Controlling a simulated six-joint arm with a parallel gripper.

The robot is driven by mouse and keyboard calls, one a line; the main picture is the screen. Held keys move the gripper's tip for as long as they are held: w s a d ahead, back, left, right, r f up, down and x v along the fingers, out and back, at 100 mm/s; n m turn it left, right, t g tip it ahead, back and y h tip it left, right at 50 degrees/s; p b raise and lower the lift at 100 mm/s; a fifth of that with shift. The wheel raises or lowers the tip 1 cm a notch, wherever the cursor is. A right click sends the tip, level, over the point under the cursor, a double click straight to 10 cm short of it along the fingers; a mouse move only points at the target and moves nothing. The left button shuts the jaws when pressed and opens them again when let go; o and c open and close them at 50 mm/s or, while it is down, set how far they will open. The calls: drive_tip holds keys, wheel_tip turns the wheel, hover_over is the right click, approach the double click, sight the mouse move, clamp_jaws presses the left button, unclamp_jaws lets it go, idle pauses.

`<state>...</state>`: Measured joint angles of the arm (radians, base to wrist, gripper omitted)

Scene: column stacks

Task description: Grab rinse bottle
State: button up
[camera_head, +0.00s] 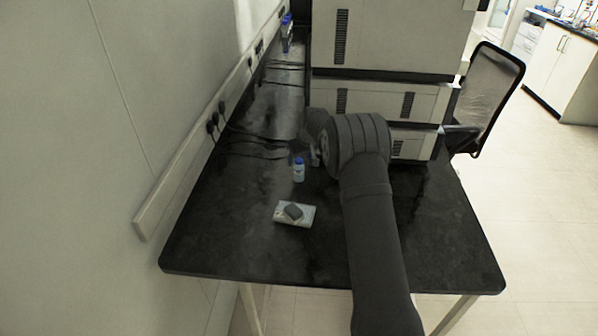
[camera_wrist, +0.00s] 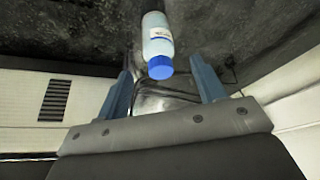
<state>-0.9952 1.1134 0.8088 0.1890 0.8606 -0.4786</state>
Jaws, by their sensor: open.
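The rinse bottle (camera_head: 299,172) is a small pale, translucent bottle with a blue cap. It stands upright on the black bench, just in front of my gripper (camera_head: 305,152) in the head view. In the wrist view the bottle (camera_wrist: 157,42) appears upside down, with its blue cap in line with the gap between my blue-grey fingers (camera_wrist: 162,73). The fingers are apart and hold nothing. Neither finger visibly touches the bottle, and I cannot tell its exact depth from the fingertips. My wrist hides part of the gripper in the head view.
A white box with a dark object on top (camera_head: 294,214) lies on the bench nearer the camera. Stacked instrument units (camera_head: 385,60) stand behind my arm. Cables (camera_head: 255,143) and a wall socket rail (camera_head: 195,150) run along the left. Another blue-capped bottle (camera_head: 287,35) stands far back.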

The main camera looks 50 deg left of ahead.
sight(299, 170)
drive_tip(key=x, duration=0.4)
drive_tip(key=shift+f, duration=0.45)
drive_tip(key=c, duration=1.1)
